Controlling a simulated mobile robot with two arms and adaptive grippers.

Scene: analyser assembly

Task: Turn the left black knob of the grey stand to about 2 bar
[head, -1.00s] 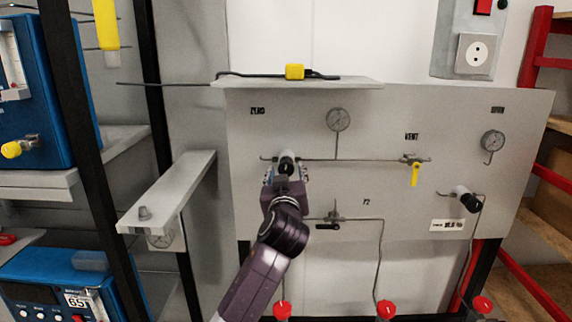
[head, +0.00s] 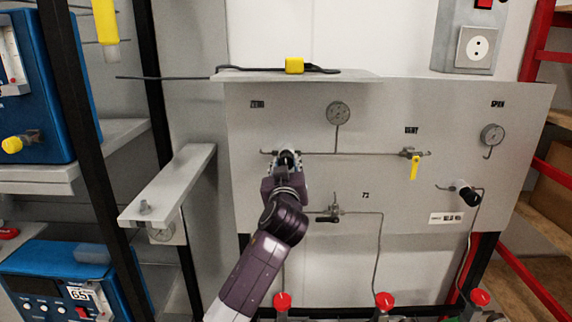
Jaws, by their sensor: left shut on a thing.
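The grey stand (head: 255,190) is an upright panel with thin pipes, gauges and valves. Its left black knob (head: 287,159) sits on the upper pipe at the left. My left gripper (head: 287,163) is at this knob, with its fingers shut on it, and partly hides it. The round gauge (head: 338,113) above the pipe is right of the knob; its needle is too small to read. The right black knob (head: 467,194) is at the panel's right, below a second gauge (head: 492,134). My right gripper is not in view.
A yellow-handled valve (head: 413,166) and a black-handled valve (head: 329,214) are on the panel. A shelf (head: 350,76) tops it. A bracket (head: 170,182) juts out at the left. Red-capped cylinders (head: 383,301) stand below. Blue instruments (head: 50,100) are at the far left.

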